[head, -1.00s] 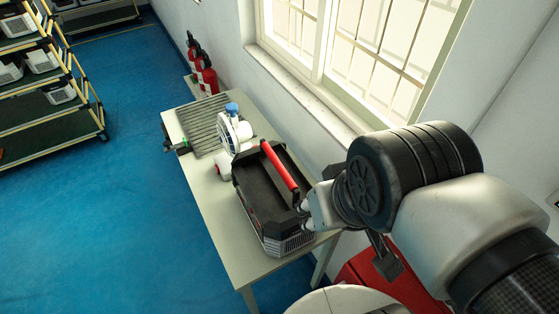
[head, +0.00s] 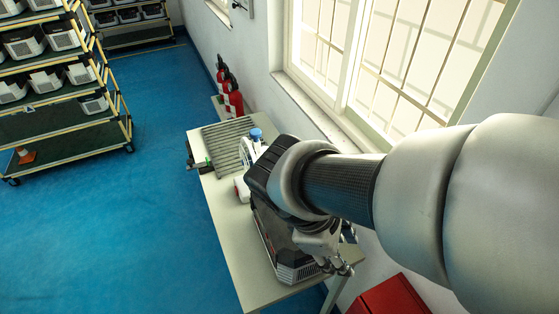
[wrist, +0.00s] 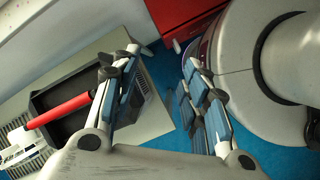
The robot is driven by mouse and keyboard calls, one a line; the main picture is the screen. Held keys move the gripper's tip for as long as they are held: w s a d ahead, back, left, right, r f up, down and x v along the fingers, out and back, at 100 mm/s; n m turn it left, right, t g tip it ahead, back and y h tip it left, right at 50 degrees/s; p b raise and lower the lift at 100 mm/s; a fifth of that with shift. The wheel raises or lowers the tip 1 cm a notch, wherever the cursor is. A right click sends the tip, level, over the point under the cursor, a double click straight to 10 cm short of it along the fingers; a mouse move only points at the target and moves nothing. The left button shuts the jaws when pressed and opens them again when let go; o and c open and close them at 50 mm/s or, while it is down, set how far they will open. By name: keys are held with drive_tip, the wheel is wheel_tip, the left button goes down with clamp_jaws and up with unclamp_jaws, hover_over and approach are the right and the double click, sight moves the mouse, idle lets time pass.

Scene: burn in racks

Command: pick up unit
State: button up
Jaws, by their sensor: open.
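Several white and grey units (head: 45,81) sit on the shelves of a rack at the left of the head view. One unit (head: 94,104) sits by itself near the right end of a lower shelf. My gripper (wrist: 157,65) is open and empty in the wrist view, with blue floor between its fingers. In the head view my gripper (head: 338,266) is beside the near end of the table, far from the rack. No unit from the rack shows in the wrist view.
Fire extinguishers (head: 232,98) stand by the wall. Blue floor (head: 120,235) is clear between rack and table.

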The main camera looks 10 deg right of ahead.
drive_tip(key=w+a+f+n+t+h+p, duration=0.1)
drive_tip(key=w+a+f+n+t+h, duration=0.35)
drive_tip(key=n, duration=1.15)
drive_tip(key=w+a+f+n+t+h+p, duration=0.1)
drive_tip(key=w+a+f+n+t+p, duration=0.1)
drive_tip(key=w+a+f+n+t, duration=1)
drive_tip(key=d+r+n+g, duration=0.1)
drive_tip(key=d, duration=0.2)
drive_tip(key=w+d+r+n+g+b, duration=0.1)
drive_tip(key=d+r+g, duration=0.1)
drive_tip(key=d, duration=0.1)
drive_tip(key=w+d+r+n+g+b, duration=0.1)
drive_tip(key=d, duration=0.2)
drive_tip(key=shift+w+d+r+g+h, duration=0.2)
drive_tip(key=shift+w+d+g+h, duration=0.05)
drive_tip(key=shift+d+g, duration=0.1)
drive_tip(key=shift+r+b+x, duration=0.2)
drive_tip(key=shift+b+x, duration=0.1)
drive_tip(key=shift+x, duration=1.25)
drive_tip(key=shift+r+b+x, duration=0.15)
drive_tip(key=shift+b+x, duration=0.15)
drive_tip(key=shift+x, duration=1.25)
drive_tip(key=shift+c, duration=0.5)
clamp_jaws()
